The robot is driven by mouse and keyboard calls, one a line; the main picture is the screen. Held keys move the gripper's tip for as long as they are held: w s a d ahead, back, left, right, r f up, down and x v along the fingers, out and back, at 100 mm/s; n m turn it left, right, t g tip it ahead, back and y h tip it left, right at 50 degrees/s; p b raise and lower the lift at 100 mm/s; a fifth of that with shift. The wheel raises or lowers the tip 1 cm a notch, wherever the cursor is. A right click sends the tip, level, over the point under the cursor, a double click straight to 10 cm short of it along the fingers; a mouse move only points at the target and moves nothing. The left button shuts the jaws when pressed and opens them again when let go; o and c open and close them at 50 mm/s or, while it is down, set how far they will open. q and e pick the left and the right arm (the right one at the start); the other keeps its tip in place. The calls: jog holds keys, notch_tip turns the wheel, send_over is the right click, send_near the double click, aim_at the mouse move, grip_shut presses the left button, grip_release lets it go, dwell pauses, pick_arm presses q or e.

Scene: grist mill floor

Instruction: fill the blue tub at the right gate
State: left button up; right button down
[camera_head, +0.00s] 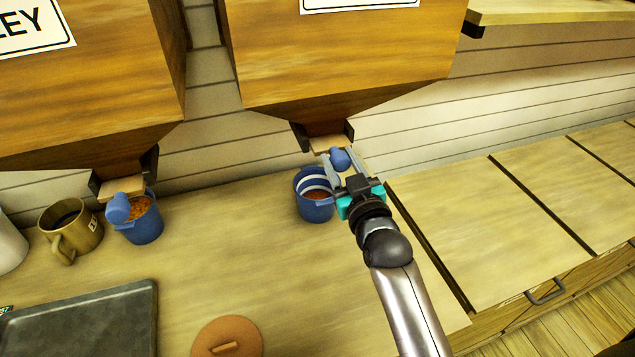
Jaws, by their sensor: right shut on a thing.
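A blue tub (314,211) stands on the counter under the spout of the right wooden hopper (345,60). Its inside shows white bands, with reddish-brown contents low down. The right gate (328,142) sits at that hopper's bottom and has a blue knob (340,158) at its front. My right gripper (343,166) is shut on this knob, just above and right of the tub. The fingers partly hide the tub's right rim. I cannot make out any falling stream. My left gripper is not in view.
Under the left hopper (90,90), another blue tub (143,230) holds orange grain below a gate with a blue knob (118,208). A brass mug (70,232), dark tray (85,325) and round brown lid (227,340) are on the counter. The counter's middle is clear.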

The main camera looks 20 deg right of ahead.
jog(key=shift+r, duration=0.3)
jog(key=shift+s+f+p, duration=0.1)
jog(key=shift+s+p, duration=0.25)
jog(key=shift+p, duration=0.35)
jog(key=shift+s, duration=0.45)
jog(key=shift+s+p, duration=0.3)
jog(key=shift+s, duration=0.15)
jog(key=shift+f, duration=0.1)
jog(key=shift+s+p, duration=0.35)
jog(key=shift+p, duration=0.05)
jog(key=shift+f, duration=0.1)
